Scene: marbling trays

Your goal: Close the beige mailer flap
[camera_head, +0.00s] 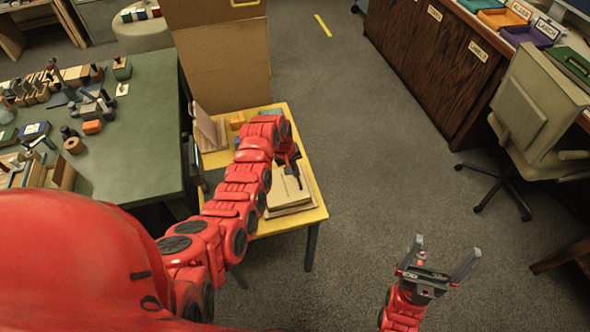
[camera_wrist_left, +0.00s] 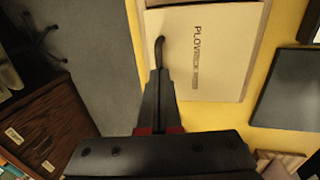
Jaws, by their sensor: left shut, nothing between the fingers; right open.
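The beige mailer (camera_head: 287,197) lies flat near the front right of the yellow table (camera_head: 268,226). In the left wrist view its pale face (camera_wrist_left: 215,72) carries dark printed lettering. A crease or edge crosses it near the top of that view; I cannot tell how far its flap stands open. My left gripper (camera_head: 293,175) is shut and empty, pointing down over the mailer; it also shows in the left wrist view (camera_wrist_left: 160,72). I cannot tell whether its tips touch the mailer. My left arm hides part of the mailer. My right gripper (camera_head: 438,262) is open and empty above the floor.
A large cardboard box (camera_head: 226,62) stands behind the yellow table. A green table (camera_head: 140,150) with several tools and blocks is at the left. A beige chair (camera_head: 535,110) and wooden cabinets (camera_head: 425,65) are at the right. Grey floor (camera_head: 350,130) between is clear.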

